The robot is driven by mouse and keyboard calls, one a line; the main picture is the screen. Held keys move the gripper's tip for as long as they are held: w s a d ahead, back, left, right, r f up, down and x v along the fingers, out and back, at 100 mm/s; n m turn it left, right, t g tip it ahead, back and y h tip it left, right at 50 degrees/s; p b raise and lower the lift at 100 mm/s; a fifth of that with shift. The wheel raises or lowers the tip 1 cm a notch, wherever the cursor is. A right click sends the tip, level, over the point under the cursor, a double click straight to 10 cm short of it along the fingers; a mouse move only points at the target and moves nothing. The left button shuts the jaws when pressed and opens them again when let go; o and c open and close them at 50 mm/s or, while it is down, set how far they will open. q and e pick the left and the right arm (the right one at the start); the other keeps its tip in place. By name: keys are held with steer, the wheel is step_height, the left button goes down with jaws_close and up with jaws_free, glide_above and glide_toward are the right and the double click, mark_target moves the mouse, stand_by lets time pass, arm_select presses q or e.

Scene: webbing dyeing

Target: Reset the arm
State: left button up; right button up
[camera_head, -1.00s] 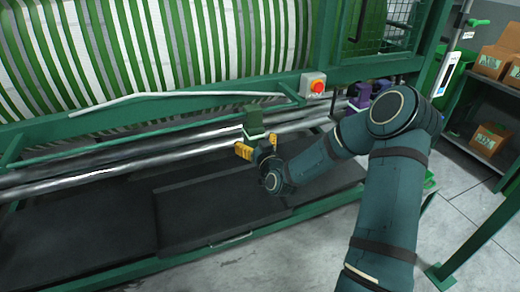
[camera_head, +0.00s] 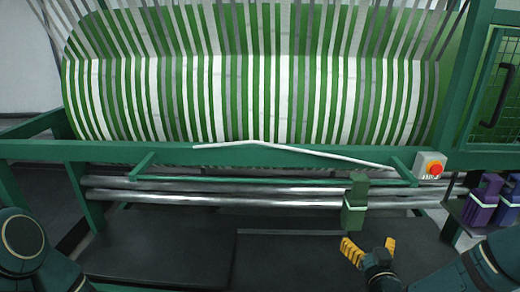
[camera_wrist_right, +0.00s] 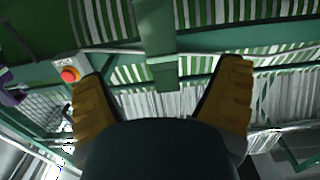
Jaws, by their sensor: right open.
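My right gripper (camera_head: 368,246) is open and empty, its yellow fingers spread in front of the lower rollers. It also shows open in the right wrist view (camera_wrist_right: 160,78). A green block with a pale band (camera_head: 355,205) sits at the metal rollers, just above and behind the gripper and apart from it. In the right wrist view a green upright part (camera_wrist_right: 155,40), probably this block, shows beyond the fingers. Part of my left arm (camera_head: 25,250) is at the lower left; its gripper is out of view.
A large drum with green and white webbing (camera_head: 250,95) fills the back. Metal rollers (camera_head: 240,198) run below the green frame beam (camera_head: 110,151). A red stop button (camera_head: 435,169) is at the right, above purple blocks (camera_head: 482,203). Dark flat panels (camera_head: 165,245) lie below.

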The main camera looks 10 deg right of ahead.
steer(key=a+f+g+y, duration=0.6)
steer(key=a+f+g, duration=0.1)
steer(key=a+f, duration=0.85)
steer(key=s+a+f+g+y, duration=0.1)
steer(key=s+a+f+g, duration=0.3)
steer(key=s+a, duration=0.2)
steer(key=s+a+f+n+g, duration=0.1)
steer(key=s+a+f+g, duration=0.3)
steer(key=s+a+f, duration=0.1)
steer(key=shift+s+a+g+y, duration=0.4)
steer(key=shift+s+a, duration=0.15)
steer(key=shift+s, duration=0.55)
